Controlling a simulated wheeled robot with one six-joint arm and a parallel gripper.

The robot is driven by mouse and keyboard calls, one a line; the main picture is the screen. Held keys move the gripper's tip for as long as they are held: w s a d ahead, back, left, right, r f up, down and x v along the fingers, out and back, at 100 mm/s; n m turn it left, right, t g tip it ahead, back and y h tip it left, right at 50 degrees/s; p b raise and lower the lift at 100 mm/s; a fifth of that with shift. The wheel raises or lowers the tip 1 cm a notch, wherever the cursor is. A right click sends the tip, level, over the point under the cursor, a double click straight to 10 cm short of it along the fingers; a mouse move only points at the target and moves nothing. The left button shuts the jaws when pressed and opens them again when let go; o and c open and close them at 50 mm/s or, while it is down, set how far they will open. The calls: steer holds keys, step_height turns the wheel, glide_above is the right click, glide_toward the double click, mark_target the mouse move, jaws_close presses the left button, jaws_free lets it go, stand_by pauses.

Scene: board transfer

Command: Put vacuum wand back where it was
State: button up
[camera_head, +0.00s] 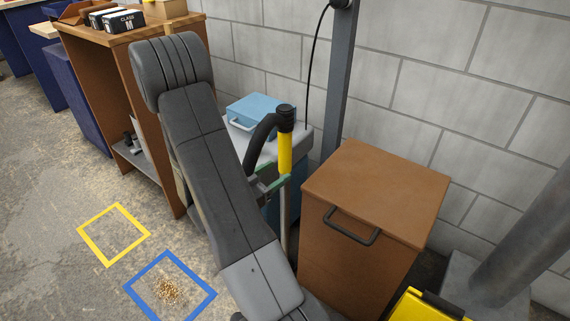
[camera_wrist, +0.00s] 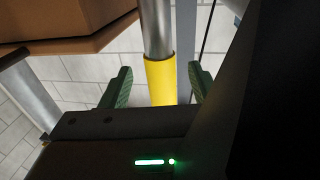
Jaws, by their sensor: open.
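The vacuum wand (camera_head: 285,152) stands upright beside the grey-topped vacuum unit (camera_head: 303,143), with a yellow grip, a black top and a metal tube. A black hose (camera_head: 258,140) curves from its top. My gripper (camera_head: 269,184) is at the wand just below the yellow grip in the head view, partly hidden by my arm. In the wrist view, the green fingers of my gripper (camera_wrist: 160,88) are open on either side of the wand's yellow sleeve (camera_wrist: 160,78), with gaps on both sides. The wand's lower end and any holder are hidden.
A blue case (camera_head: 255,109) lies on the vacuum unit. A brown cabinet (camera_head: 365,215) stands close on the right, beside a grey post (camera_head: 340,80). A wooden shelf unit (camera_head: 130,90) stands left. Yellow (camera_head: 88,240) and blue (camera_head: 133,288) floor squares lie at lower left, debris in the blue one.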

steer(key=v, duration=0.6)
steer(key=shift+p, duration=0.45)
stand_by(0.5)
